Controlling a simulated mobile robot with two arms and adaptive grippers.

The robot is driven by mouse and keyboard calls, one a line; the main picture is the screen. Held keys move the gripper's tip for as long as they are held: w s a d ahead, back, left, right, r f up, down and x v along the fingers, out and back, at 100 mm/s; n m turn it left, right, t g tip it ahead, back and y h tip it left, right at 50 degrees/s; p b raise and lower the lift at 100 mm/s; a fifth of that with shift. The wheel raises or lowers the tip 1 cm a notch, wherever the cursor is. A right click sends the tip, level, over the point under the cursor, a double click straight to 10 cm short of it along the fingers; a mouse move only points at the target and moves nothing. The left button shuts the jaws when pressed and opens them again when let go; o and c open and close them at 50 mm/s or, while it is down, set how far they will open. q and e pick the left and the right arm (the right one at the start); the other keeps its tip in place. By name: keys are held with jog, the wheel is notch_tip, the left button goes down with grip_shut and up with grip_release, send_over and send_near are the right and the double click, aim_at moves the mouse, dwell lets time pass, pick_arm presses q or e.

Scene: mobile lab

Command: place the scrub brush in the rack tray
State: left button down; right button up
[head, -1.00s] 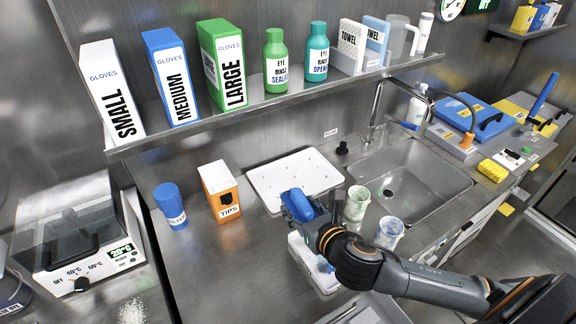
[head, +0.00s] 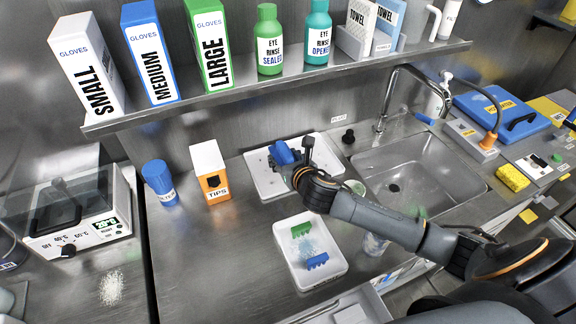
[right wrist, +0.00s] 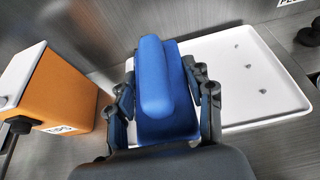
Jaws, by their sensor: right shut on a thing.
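The scrub brush (head: 286,152) is a blue block with a raised rounded handle. It also shows large in the right wrist view (right wrist: 155,85). My right gripper (head: 295,165) is shut on it, with a finger on each side in the right wrist view (right wrist: 165,100). A white tray with small dark marks or pegs (head: 262,183) lies at the back of the counter against the wall. In the head view the brush is over this tray's left part; whether it touches is unclear. In the wrist view the tray (right wrist: 235,65) extends right of the brush. My left gripper is out of view.
A second white tray (head: 302,281) in front holds green and blue pieces and pale bits. An orange tips box (head: 214,184) and blue-capped bottle (head: 160,184) stand left. The sink (head: 415,175) is right. A shelf (head: 270,83) with boxes and bottles overhangs the back.

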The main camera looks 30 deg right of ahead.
jog(key=shift+w+d+f, duration=0.4)
jog(key=shift+w+f, duration=0.05)
jog(key=shift+f, duration=0.2)
jog(key=shift+w+d+f, duration=0.35)
jog(key=shift+w+f, duration=0.05)
jog(key=shift+f, duration=0.2)
jog(key=shift+w+d+f, duration=0.15)
jog(key=shift+f, duration=1.65)
jog(key=shift+f, duration=0.15)
jog(key=o, duration=1.3)
jog(key=v, duration=1.2)
